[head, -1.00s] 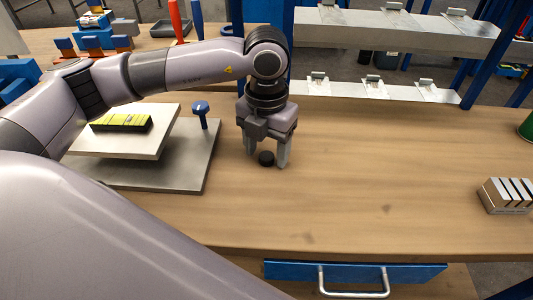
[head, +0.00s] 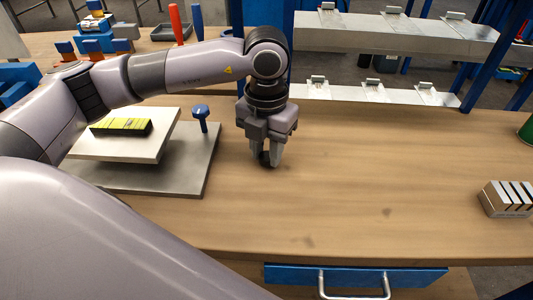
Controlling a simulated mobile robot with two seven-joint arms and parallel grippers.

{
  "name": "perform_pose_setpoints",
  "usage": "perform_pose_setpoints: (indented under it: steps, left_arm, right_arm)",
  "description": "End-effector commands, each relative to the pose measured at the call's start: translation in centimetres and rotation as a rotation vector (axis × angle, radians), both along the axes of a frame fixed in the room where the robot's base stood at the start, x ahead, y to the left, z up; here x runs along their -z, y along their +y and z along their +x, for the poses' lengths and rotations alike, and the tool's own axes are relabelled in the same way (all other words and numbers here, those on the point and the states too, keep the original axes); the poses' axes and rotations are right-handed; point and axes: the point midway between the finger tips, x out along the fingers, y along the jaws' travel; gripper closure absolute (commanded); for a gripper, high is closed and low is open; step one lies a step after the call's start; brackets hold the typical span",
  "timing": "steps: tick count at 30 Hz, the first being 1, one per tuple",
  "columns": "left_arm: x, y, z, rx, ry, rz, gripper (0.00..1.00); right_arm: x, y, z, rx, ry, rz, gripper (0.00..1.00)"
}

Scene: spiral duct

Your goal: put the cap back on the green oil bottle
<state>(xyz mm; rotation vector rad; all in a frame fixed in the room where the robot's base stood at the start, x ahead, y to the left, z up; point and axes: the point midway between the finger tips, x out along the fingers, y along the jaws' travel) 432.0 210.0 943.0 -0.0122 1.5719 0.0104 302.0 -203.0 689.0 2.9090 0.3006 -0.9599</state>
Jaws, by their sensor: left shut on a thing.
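A small dark cap (head: 264,159) is at the wooden workbench surface, near the middle of the head view. My left gripper (head: 269,160) points down from above with its fingers closed on the cap, which is partly hidden between them. A green object (head: 526,129) at the right edge is cut off by the frame; it may be the green oil bottle, but I cannot tell. My right gripper is not in view.
A grey plate stand (head: 195,165) with a yellow-green block (head: 122,127) and a blue knob (head: 200,110) stands left of the gripper. A slotted metal block (head: 507,199) sits at right. A blue drawer (head: 355,274) is below the front edge. The bench between is clear.

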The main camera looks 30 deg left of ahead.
Motion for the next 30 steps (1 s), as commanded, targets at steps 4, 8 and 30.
perform_pose_setpoints:
  steps: [4, 8, 30]
  left_arm:
    - [-2.9, -0.1, 0.1, 0.001, -0.007, -0.001, 0.97]
    - [-5.6, -0.1, 0.1, 0.002, -0.005, -0.001, 0.97]
    - [-9.0, 0.0, 0.0, 0.001, -0.001, 0.001, 0.97]
  right_arm:
    - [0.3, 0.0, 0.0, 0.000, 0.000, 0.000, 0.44]
    - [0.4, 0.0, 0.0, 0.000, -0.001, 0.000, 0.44]
    - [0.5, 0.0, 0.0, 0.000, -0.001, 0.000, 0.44]
